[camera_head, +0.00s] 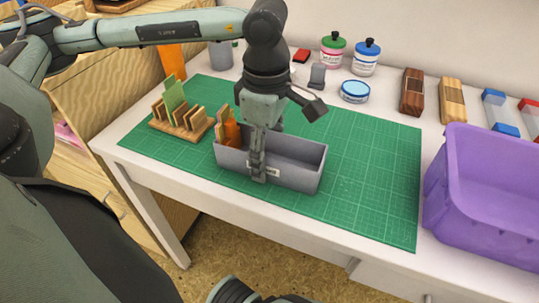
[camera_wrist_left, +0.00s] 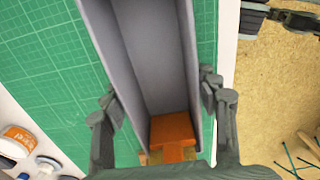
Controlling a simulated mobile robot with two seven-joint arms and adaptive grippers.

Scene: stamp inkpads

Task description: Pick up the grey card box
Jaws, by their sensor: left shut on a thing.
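The grey card box (camera_head: 298,174) is a long open tray on the green mat, with a pale label on its front wall. Orange and wooden dividers stand in its left end; the rest looks empty. My left gripper (camera_head: 262,160) reaches down over the box, its fingers across the two long walls. In the left wrist view the fingers are on either side of the box (camera_wrist_left: 152,60), shut on it, with an orange piece (camera_wrist_left: 172,128) inside. I cannot tell whether the box is clear of the mat. My right gripper (camera_wrist_left: 292,18) shows partly at the wrist view's top right.
The green cutting mat (camera_head: 375,190) has free room right of the box. A wooden rack (camera_head: 182,128) stands close on its left. A purple bin (camera_head: 485,205) is at the right edge. Jars, a blue-lidded tin (camera_head: 355,91) and stamps line the back.

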